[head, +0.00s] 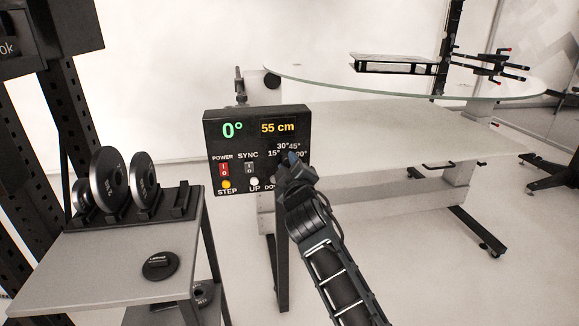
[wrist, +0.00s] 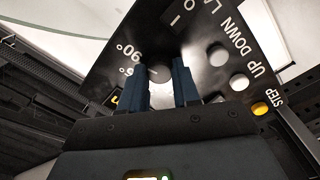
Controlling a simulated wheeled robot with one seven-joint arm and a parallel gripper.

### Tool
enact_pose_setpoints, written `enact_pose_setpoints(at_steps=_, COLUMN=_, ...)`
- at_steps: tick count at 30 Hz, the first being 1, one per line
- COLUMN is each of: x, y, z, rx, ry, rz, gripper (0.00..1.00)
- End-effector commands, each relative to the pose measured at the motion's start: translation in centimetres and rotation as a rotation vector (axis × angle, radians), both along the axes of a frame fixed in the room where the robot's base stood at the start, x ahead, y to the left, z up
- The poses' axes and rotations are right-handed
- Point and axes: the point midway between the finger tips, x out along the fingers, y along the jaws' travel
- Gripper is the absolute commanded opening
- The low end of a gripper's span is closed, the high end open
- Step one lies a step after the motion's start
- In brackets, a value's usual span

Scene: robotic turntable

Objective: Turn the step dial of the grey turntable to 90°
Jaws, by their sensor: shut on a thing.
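The black control panel (head: 243,143) of the turntable stands in the middle of the head view. Its displays read 0° in green and 55 cm in yellow. Step marks 15°, 30° and 45° show around the dial, partly covered by my gripper (head: 291,162). In the wrist view my gripper (wrist: 163,84) has its two blue fingers shut on the step dial (wrist: 159,75), a pale round part between them. The 90° mark (wrist: 131,54) is beside the left finger. The dial's pointer cannot be made out. The turntable's round glass top (head: 330,83) is behind the panel.
A grey side table (head: 100,262) with black weight discs (head: 109,180) stands left. Open floor lies at the right.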

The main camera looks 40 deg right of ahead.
Motion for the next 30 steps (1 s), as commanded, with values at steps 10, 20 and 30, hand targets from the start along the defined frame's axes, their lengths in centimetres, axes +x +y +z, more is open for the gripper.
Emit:
enact_pose_setpoints(at_steps=10, x=0.0, y=0.0, z=-0.1, rx=0.000, ry=0.002, rz=-0.001, gripper=0.57)
enact_pose_setpoints(at_steps=20, x=-1.0, y=0.7, z=-0.1, rx=-0.001, ry=0.002, rz=0.001, gripper=0.57)
enact_pose_setpoints(at_steps=30, x=-5.3, y=3.7, z=-0.3, rx=0.000, ry=0.004, rz=0.000, gripper=0.57)
